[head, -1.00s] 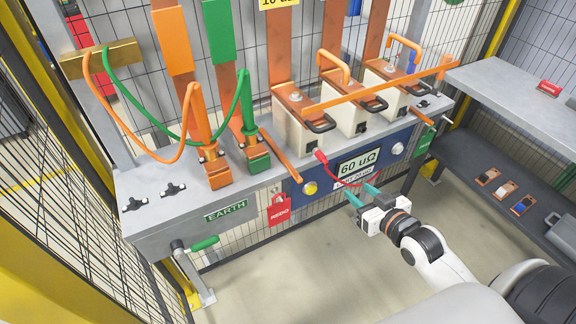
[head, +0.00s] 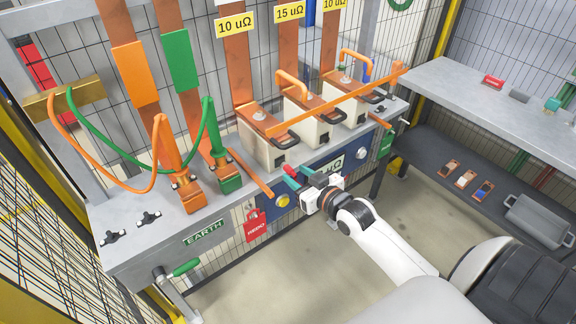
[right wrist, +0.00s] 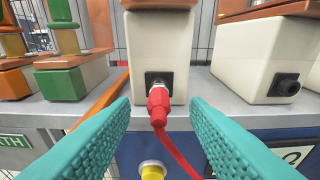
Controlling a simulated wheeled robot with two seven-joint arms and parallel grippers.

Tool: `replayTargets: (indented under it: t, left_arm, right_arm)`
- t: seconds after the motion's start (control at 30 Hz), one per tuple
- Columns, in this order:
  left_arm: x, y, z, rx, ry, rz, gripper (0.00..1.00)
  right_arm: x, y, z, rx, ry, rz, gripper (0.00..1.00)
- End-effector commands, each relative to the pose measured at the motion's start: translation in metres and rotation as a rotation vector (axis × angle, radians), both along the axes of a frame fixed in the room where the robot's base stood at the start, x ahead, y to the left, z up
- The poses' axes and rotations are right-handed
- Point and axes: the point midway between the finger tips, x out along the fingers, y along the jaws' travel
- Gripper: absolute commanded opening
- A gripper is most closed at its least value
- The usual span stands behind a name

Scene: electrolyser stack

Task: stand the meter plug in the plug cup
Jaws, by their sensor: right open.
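The red meter plug (right wrist: 158,104) sits in the black square socket (right wrist: 167,80) on the front of a cream block (right wrist: 160,45). Its red lead runs down and to the right. In the head view the plug (head: 290,171) shows small by my right gripper (head: 298,178). That gripper is open, with its two teal fingers (right wrist: 160,130) on either side of the plug in the right wrist view, apart from it. I cannot make out a plug cup in either view. My left gripper is not in view.
A second cream block (right wrist: 262,55) with a black socket stands to the right. A yellow button (head: 283,201) and the meter display (head: 332,167) are on the blue panel below. A red padlock tag (head: 256,225) hangs nearby. Shelves (head: 480,100) stand at the right.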

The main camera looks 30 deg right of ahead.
Motion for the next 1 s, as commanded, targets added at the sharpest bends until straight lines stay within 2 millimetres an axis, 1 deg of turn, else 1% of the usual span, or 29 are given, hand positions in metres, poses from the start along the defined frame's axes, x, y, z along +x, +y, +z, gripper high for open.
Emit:
replayTargets:
  t: [0.03, 0.1, 0.2, 0.47, 0.5, 0.57, 0.73, 1.0]
  left_arm:
    - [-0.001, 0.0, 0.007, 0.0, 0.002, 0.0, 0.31]
    - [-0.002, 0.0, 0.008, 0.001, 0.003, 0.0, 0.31]
    - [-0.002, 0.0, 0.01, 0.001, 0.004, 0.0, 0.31]
    - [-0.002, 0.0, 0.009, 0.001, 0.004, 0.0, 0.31]
    - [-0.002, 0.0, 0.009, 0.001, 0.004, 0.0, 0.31]
    - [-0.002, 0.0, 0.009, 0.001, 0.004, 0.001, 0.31]
    - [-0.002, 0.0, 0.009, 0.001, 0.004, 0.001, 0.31]
    - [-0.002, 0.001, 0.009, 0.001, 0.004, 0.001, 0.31]
  right_arm:
    - [0.008, 0.001, 0.002, 0.002, -0.001, 0.0, 0.42]
    - [0.018, 0.001, -0.001, 0.001, -0.001, -0.001, 0.42]
    - [0.026, 0.003, -0.004, 0.001, -0.001, 0.0, 0.42]
    - [0.028, 0.003, -0.006, 0.0, 0.0, 0.0, 0.42]
    - [0.028, 0.003, -0.006, 0.0, 0.0, 0.0, 0.39]
    - [0.028, 0.003, -0.006, 0.0, 0.0, 0.0, 0.29]
    - [0.028, 0.003, -0.006, 0.0, 0.0, 0.0, 0.01]
    - [0.028, 0.003, -0.006, 0.0, -0.001, 0.0, 0.0]
